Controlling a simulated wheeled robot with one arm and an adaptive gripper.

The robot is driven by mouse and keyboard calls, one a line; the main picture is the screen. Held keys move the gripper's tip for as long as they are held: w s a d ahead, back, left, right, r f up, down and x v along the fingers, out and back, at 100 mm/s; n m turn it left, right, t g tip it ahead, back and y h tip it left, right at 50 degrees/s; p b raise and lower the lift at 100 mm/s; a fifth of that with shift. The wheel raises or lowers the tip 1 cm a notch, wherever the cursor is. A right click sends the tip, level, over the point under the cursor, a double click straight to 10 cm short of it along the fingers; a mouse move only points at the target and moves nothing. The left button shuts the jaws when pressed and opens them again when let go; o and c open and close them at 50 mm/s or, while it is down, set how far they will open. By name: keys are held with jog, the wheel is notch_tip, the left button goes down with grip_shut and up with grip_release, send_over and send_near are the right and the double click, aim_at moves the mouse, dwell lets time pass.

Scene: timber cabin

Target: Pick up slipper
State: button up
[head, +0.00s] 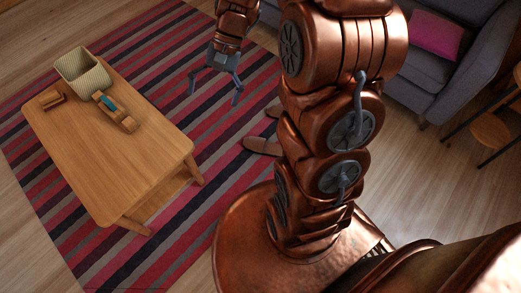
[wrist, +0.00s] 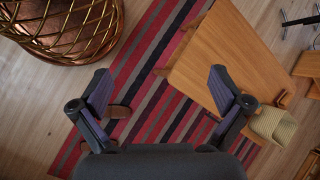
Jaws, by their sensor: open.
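Two brown slippers lie on the striped rug, partly hidden by my arm in the head view: a nearer slipper (head: 262,146) and a farther slipper (head: 273,111). In the wrist view, one brown slipper (wrist: 119,112) shows just beside the left finger, and another brown piece shows lower down, mostly hidden by that finger. My gripper (head: 214,97) hangs open and empty above the rug, to the left of the slippers and beyond them in the head view. In the wrist view my gripper (wrist: 159,80) has its fingers wide apart with nothing between them.
A low wooden table (head: 95,145) stands at left, bearing a woven basket (head: 83,74), a wooden object with a blue part (head: 116,112) and a small wooden piece (head: 52,99). A grey sofa (head: 425,70) with a pink cushion (head: 435,35) stands back right. A wooden stool (head: 490,131) is at right.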

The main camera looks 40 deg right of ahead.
jog(key=w+d+f+m+t+y+b, duration=0.1)
jog(key=w+d+f+m+b, duration=0.1)
jog(key=w+d+f+b, duration=0.3)
jog(key=w+f+m+t+y+b, duration=0.1)
jog(key=w+f+m+y, duration=0.1)
jog(key=f, duration=0.6)
jog(key=w+d+f+m+y+b, duration=0.1)
jog(key=w+d+f+b, duration=0.1)
jog(key=w+d+f, duration=0.3)
jog(key=m+t+h+b, duration=0.1)
jog(key=m+t+b, duration=1)
jog(key=m+b, duration=0.65)
send_near(269, 148)
jog(key=shift+w+a+n+b, duration=0.35)
jog(key=shift+a+n+b, duration=0.1)
jog(key=shift+n+b, duration=0.65)
jog(key=shift+f+b+x, duration=0.2)
jog(key=shift+b+x, duration=0.65)
jog(key=shift+x, duration=0.9)
jog(key=b+x, duration=0.2)
jog(key=x, duration=0.2)
jog(key=shift+d, duration=0.1)
jog(key=c, duration=1)
